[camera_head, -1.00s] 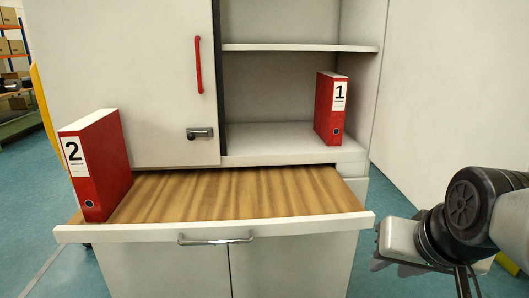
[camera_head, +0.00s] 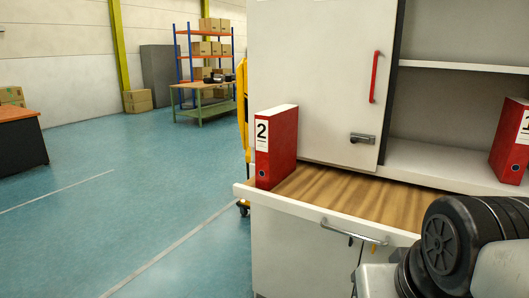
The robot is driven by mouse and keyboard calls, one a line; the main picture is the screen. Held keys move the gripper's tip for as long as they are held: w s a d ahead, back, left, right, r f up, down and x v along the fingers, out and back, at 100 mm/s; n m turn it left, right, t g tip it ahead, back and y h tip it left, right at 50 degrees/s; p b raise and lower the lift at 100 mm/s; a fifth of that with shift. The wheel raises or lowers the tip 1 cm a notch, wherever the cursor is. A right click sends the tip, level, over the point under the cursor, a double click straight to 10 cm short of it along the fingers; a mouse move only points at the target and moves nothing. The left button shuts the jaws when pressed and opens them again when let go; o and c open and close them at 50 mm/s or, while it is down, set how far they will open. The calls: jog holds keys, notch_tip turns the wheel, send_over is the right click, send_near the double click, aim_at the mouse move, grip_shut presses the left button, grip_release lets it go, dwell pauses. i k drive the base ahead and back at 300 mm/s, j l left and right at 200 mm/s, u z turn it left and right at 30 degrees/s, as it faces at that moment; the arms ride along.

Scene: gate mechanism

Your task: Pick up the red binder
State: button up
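A red binder labelled 2 (camera_head: 278,149) stands upright on the left end of the pulled-out wooden shelf (camera_head: 350,195). A second red binder, labelled 1 (camera_head: 510,148), stands on the cabinet's inner shelf at the right edge and is partly cut off by the frame. My arm shows at the lower right, in front of the wooden shelf and to the right of binder 2. My gripper's fingertips cannot be made out, so whether it is open or shut does not show. Nothing touches either binder.
The white cabinet door (camera_head: 315,80) with a red handle (camera_head: 375,76) stands behind the shelf. A metal handle (camera_head: 354,232) is on the shelf's front. Open blue floor (camera_head: 150,210) lies to the left. A workbench and rack (camera_head: 205,70) stand far back.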

aim_at(276, 128)
jog(key=l+u, duration=0.3)
jog(key=u, duration=0.2)
jog(key=l+u, duration=0.3)
jog(key=u, duration=0.2)
jog(key=k+l, duration=0.1)
jog(key=l, duration=0.8)
